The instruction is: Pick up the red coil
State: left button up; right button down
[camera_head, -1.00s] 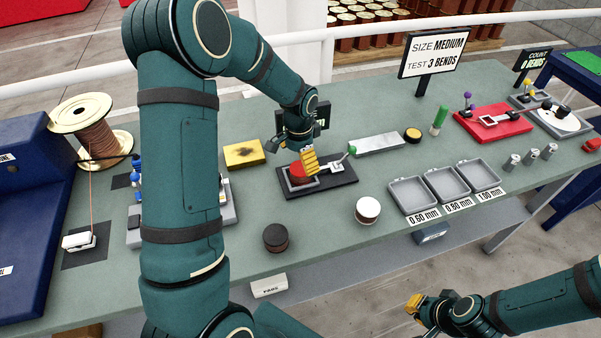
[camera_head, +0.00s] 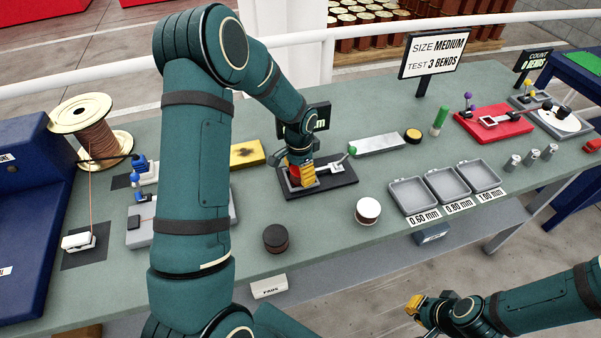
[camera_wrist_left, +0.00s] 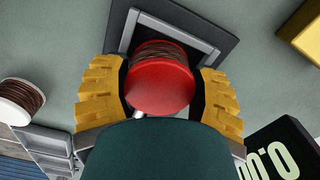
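The red coil (camera_head: 294,171) is in a grey tray on a black base (camera_head: 338,177) in the middle of the bench. In the left wrist view the coil (camera_wrist_left: 160,88) shows its red round end and brown windings between my fingers. My left gripper (camera_wrist_left: 160,95) points down with one yellow finger on each side of the coil. Dark inner faces lie close to its edges; I cannot tell whether they press on it. In the head view the left gripper (camera_head: 301,174) partly hides the coil. My right gripper (camera_head: 415,304) is off the bench at lower right, its opening unclear.
A white-topped coil (camera_head: 368,210) and a dark coil (camera_head: 275,238) stand in front. A yellow block (camera_head: 246,153) lies left of the base. Grey size trays (camera_head: 410,195), a red fixture (camera_head: 492,124) and a sign (camera_head: 433,55) are to the right.

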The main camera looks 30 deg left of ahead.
pick_arm(q)
jog(key=shift+r, duration=0.15)
notch_tip(320, 180, up, 10)
jog(key=shift+f+p, duration=0.1)
jog(key=shift+p, duration=0.2)
